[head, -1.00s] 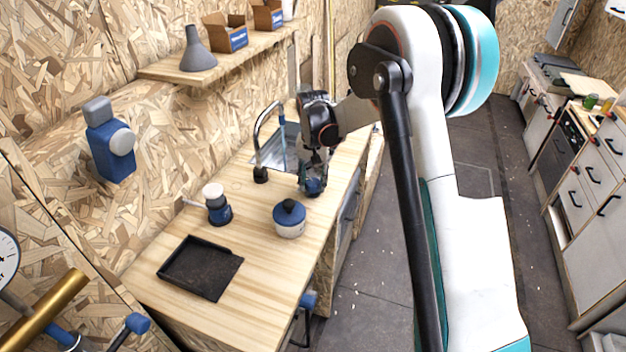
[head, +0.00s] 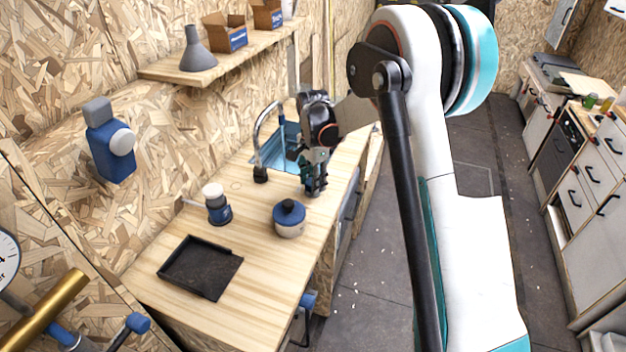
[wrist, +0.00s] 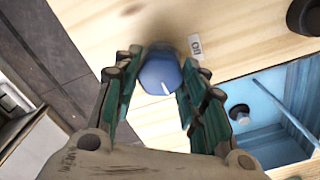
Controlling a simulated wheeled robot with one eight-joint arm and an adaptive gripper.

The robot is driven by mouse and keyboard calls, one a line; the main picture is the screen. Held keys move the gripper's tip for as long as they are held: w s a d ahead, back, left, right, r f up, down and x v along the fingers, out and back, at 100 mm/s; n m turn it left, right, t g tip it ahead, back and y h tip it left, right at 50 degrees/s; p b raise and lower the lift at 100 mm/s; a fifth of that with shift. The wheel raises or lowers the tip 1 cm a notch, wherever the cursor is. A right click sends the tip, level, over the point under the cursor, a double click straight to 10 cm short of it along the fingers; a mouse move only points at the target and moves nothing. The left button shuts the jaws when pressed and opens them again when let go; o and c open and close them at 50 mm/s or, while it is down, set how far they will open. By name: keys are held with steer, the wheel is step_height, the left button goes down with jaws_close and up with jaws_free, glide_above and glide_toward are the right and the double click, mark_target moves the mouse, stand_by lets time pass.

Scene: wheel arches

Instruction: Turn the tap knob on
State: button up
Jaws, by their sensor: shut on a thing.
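The blue tap knob (wrist: 158,72) stands on the wooden counter, with a white line on its face. A small "ON" label (wrist: 196,46) lies beside it. My gripper (wrist: 161,66) is shut on the knob, one green-and-black finger on each side. In the head view my gripper (head: 315,188) points down at the counter's right edge and mostly hides the knob. The curved metal tap (head: 261,145) rises at the left of the sink (head: 289,132), whose inside looks blue. A thin pale-blue streak (wrist: 284,108) shows over the sink in the wrist view.
A shelf (head: 220,60) with a funnel and boxes hangs on the wall.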

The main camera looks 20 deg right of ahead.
steer(key=shift+m, duration=0.5)
steer(key=o, duration=1.1)
steer(key=shift+c, duration=0.2)
step_height(320, 180, up, 12)
steer(key=shift+s, duration=0.1)
